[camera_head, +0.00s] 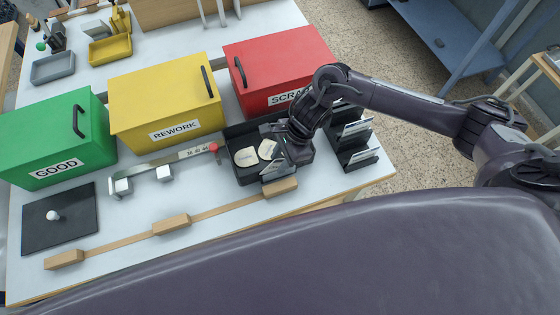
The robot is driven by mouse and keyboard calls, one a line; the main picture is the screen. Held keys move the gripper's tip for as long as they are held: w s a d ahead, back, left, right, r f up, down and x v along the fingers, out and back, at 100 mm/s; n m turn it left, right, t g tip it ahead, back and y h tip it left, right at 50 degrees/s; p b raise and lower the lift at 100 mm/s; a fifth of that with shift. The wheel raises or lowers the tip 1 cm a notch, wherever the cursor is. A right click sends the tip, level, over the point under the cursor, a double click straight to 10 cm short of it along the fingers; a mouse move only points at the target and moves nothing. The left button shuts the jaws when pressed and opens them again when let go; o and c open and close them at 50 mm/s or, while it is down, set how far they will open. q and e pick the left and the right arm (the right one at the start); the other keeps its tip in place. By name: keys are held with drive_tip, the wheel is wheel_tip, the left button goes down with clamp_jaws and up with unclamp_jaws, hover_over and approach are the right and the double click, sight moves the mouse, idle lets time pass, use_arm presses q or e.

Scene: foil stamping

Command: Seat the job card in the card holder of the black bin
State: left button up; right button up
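The black bin (237,172) is an open tray near the right end of the table, with pale round pieces (246,157) inside. My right gripper (272,150) reaches in from the right, low over the right part of the bin. It hides part of the bin. A small pale grey piece (274,170) shows at the bin's front side below the gripper. I cannot tell whether it is the card, the card holder or part of the gripper. Whether the fingers are open or shut is unclear. My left gripper is out of view.
A black stepped rack (356,157) with pale cards stands right of the bin. Behind are the red SCRAP box (275,60), yellow REWORK box (165,95) and green GOOD box (50,135). A wooden bar with blocks (171,224) lies in front. A dark plate (60,220) lies left.

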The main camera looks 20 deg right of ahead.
clamp_jaws()
idle(0.5)
